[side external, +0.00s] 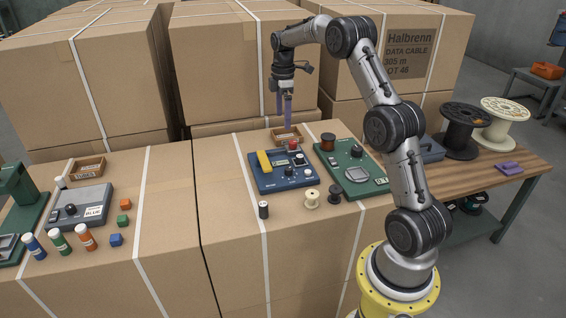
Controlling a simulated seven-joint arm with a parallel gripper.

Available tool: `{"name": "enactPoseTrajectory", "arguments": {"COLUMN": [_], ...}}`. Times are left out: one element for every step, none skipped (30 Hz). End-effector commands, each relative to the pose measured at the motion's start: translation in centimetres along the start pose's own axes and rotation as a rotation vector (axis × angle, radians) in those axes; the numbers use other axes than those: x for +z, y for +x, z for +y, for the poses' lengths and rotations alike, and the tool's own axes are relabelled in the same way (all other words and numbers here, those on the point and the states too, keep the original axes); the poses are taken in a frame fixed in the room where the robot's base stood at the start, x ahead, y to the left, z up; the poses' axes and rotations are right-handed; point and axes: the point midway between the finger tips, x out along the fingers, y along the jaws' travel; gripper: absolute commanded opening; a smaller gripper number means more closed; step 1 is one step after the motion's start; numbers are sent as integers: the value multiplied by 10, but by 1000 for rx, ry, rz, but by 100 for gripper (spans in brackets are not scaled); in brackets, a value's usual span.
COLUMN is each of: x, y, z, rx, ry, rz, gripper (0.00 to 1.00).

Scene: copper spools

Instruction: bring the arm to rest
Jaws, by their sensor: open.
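My arm rises from its yellow base and bends over the cardboard-box work surface. My gripper (284,110) has long purple fingers that point down. It is open, and I see nothing between the fingers.
A green panel (346,184) with a copper spool (328,142) stands right of the blue panel. A grey panel (80,207), bottles and coloured cubes sit left. Tall cartons (222,65) stand behind. Large spools (459,125) stand on the wooden table.

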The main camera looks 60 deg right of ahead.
Motion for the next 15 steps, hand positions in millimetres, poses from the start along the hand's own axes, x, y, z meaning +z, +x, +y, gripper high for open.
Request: {"name": "enactPoseTrajectory", "arguments": {"x": [0,0,0,0,0,0,0,0,0,-1,-1,-1,-1,-1,-1], "y": [10,16,24,30,36,43,48,54,60,64,68,72,75,77,80], "z": [-2,-2,-2,-2,-2,-1,-2,-2,-2,-2,-1,-1,-1,-1,-1], "rx": [-6,-6,-7,-6,-7,-5,-6,-5,-6,-5,-4,-4,-3,-2,-2], "ry": [0,-1,-1,-1,-1,-1,-1,-1,-1,-1,-1,-1,-1,-1,-1], "rz": [-1,-1,-1,-1,-1,-1,-1,-1,-1,-1,-1,-1,-1,0,0], "gripper": [100,100,100,100,100,100,100,100,100,100,100,100,100,100,100]}}
